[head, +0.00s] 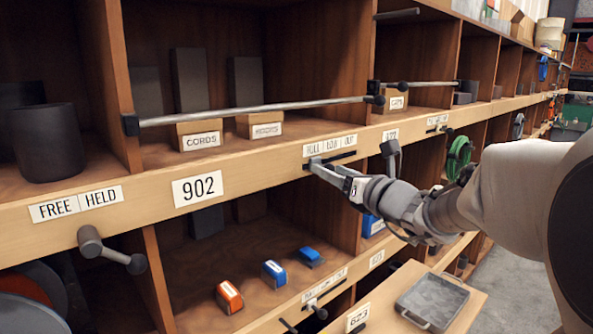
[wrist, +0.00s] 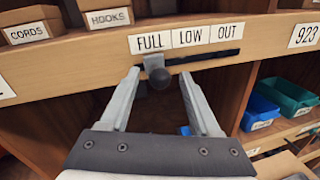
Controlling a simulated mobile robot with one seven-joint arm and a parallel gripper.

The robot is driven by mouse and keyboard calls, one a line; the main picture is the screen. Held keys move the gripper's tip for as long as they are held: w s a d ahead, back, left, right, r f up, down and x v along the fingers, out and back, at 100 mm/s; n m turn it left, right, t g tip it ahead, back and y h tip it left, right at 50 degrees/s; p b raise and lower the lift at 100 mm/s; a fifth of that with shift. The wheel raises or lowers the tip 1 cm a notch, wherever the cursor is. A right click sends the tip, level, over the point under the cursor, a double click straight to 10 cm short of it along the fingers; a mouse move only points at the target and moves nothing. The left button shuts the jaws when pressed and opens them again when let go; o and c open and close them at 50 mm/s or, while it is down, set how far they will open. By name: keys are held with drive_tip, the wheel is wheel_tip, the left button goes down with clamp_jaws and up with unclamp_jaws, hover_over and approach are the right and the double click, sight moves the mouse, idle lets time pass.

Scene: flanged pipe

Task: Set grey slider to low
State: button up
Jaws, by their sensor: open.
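The grey slider (wrist: 154,63), a small grey bracket with a dark round knob, sits in a dark slot under the FULL label (wrist: 151,42) in the wrist view. The LOW label (wrist: 189,37) is to its right, and OUT is further right. My gripper (wrist: 160,76) is open, with one finger on each side of the slider's knob; I cannot tell whether either finger touches it. In the head view my gripper (head: 317,164) is at the shelf edge below the FULL, LOW, OUT labels (head: 330,145), and it hides most of the slider.
A metal rail (head: 260,107) runs across the shelf above, in front of the CORDS box (head: 200,134). A lever (head: 390,157) stands just right of my gripper. A FREE/HELD handle (head: 110,250) sticks out at left. Orange and blue items lie in the lower compartment.

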clamp_jaws()
idle(0.3)
idle(1.1)
